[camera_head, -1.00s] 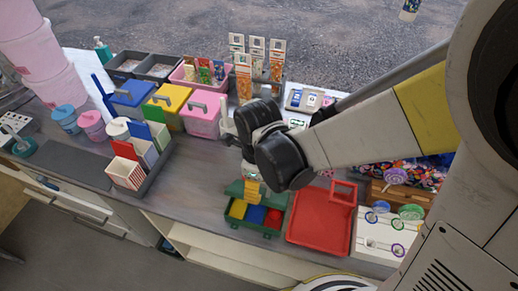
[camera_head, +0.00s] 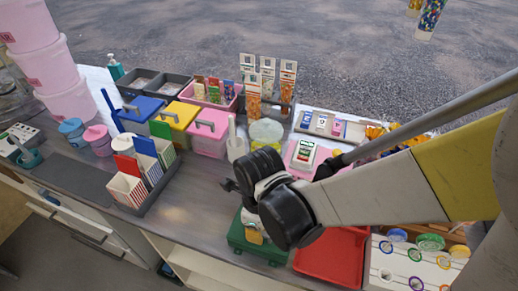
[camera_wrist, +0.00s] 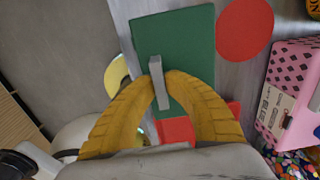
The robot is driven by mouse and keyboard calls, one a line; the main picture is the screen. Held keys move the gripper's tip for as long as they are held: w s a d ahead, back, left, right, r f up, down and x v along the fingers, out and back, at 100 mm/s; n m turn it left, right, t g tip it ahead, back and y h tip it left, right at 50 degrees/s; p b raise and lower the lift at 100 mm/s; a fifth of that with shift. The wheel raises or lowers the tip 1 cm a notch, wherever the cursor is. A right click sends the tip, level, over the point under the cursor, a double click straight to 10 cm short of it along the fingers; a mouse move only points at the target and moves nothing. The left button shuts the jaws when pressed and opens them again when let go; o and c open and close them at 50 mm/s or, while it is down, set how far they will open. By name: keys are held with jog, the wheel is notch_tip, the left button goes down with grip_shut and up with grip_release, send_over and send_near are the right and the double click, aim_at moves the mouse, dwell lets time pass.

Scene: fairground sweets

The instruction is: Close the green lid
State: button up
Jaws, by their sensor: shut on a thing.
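The green lid (camera_wrist: 172,38) fills the upper middle of the wrist view, a flat panel with a grey bar handle (camera_wrist: 157,66). My gripper (camera_wrist: 160,84) has its two yellow fingers shut on that handle. In the head view the green box (camera_head: 258,256) stands near the front edge of the counter, with my gripper (camera_head: 252,236) directly over it. The lid now lies low over the box, and no compartments show there. My wrist hides part of the lid, so I cannot tell whether it is fully seated.
A red tray (camera_head: 330,262) stands right of the green box. Boxes with blue (camera_head: 139,108), yellow (camera_head: 178,114) and pink (camera_head: 212,122) lids stand behind left. A grey rack (camera_head: 160,187) with striped boxes is to the left. Bare counter lies between rack and green box.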

jog(key=o, duration=0.8)
jog(key=shift+s, duration=0.1)
notch_tip(320, 180, up, 13)
jog(key=p, duration=1)
jog(key=shift+r+p, duration=0.1)
jog(key=shift+p, duration=0.25)
